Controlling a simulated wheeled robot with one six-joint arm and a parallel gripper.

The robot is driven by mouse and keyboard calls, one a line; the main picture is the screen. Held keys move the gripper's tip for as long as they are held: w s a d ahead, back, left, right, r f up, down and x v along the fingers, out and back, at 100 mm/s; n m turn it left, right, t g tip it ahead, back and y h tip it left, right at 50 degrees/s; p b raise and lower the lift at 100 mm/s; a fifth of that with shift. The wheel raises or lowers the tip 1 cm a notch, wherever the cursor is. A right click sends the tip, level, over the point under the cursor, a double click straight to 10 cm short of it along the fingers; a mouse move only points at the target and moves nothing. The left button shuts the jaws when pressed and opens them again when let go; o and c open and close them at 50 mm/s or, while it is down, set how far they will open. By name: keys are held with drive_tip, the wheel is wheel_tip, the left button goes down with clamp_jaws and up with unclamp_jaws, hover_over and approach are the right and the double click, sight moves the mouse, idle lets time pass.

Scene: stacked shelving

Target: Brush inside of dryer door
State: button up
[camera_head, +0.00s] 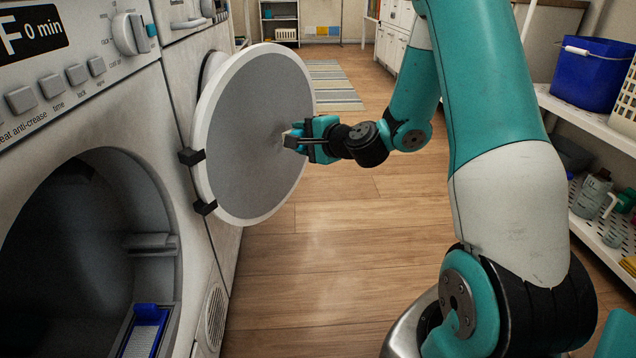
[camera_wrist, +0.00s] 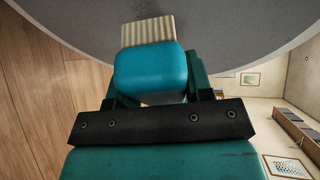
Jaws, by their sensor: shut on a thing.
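The dryer door (camera_head: 250,125) is a round grey panel with a white rim, swung open on two black hinges. Its inner face is toward me. My gripper (camera_head: 303,140) is at the right half of that face, shut on a brush. In the wrist view, my gripper (camera_wrist: 150,90) grips the brush's teal block (camera_wrist: 150,68), and its pale bristles (camera_wrist: 148,31) point at the door's grey face (camera_wrist: 230,30). The bristles look at or very near the surface; I cannot tell if they press on it. The dryer opening (camera_head: 80,260) is dark inside.
A blue-handled lint filter (camera_head: 146,330) sits at the opening's lower edge. A shelf (camera_head: 585,120) at right holds a blue bucket (camera_head: 592,72), a white basket (camera_head: 626,100) and several items below. The wooden floor (camera_head: 330,240) between is clear, with a striped rug (camera_head: 335,85) beyond.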

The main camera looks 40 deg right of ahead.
drive_tip(key=d+f+m+t+h+b, duration=0.1)
drive_tip(key=d+b, duration=0.1)
drive_tip(key=b, duration=0.1)
drive_tip(key=d+f+m+t+b, duration=0.1)
drive_tip(key=d+f+b, duration=0.1)
drive_tip(key=b, duration=0.1)
drive_tip(key=shift+w+f+h, duration=0.2)
drive_tip(key=shift+f+h, duration=0.05)
drive_tip(key=shift+h, duration=0.15)
drive_tip(key=shift+w+a, duration=0.15)
drive_tip(key=shift+w, duration=0.15)
drive_tip(key=w+f, duration=0.1)
drive_tip(key=w+a+f, duration=0.1)
drive_tip(key=w+a+f+p, duration=0.1)
drive_tip(key=w, duration=0.1)
drive_tip(key=shift+w+f, duration=0.1)
drive_tip(key=shift+f, duration=0.05)
drive_tip(key=shift+w, duration=0.1)
idle(0.5)
